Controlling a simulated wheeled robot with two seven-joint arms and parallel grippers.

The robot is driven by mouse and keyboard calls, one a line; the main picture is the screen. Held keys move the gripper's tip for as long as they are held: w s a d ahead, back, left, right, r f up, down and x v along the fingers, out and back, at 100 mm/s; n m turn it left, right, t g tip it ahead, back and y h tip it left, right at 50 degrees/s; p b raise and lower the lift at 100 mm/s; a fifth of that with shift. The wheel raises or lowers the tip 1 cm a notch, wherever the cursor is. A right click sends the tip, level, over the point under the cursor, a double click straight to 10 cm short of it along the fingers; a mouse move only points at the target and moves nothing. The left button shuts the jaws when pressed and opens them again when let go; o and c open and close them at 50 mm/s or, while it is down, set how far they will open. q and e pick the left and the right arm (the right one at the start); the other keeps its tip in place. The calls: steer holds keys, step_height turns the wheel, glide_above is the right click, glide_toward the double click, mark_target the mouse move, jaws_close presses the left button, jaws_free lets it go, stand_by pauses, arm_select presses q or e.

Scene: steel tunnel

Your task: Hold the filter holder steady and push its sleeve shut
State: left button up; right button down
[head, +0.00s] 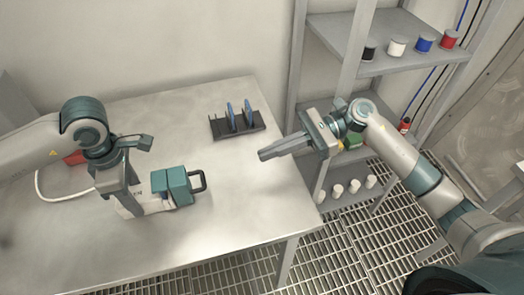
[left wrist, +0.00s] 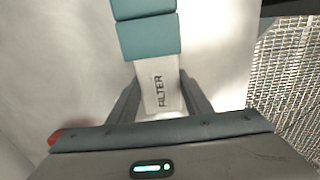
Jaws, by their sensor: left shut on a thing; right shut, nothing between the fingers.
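The filter holder lies on the steel table, its pale body (head: 158,205) marked FILTER in the left wrist view (left wrist: 160,88). Its teal sleeve (head: 172,188) sits toward the right end, with a thin seam across the teal part (left wrist: 148,38) in the left wrist view. A dark loop handle (head: 202,183) sticks out on the right of the sleeve. My left gripper (head: 132,203) is shut on the pale body, left of the sleeve; its fingers (left wrist: 160,105) flank the body. My right gripper (head: 264,154) is shut and empty, above the table's right side, apart from the handle.
A dark rack (head: 240,131) with upright blue discs (head: 232,117) stands at the table's back. A red object (head: 75,158) with a white cable (head: 40,190) lies behind my left arm. Shelves (head: 350,30) with jars stand right of the table. The table between handle and right gripper is clear.

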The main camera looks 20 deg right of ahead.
arm_select(q)
steer(key=o, duration=1.3)
steer(key=shift+c, duration=0.2)
steer(key=shift+r, duration=0.1)
step_height(320, 180, up, 12)
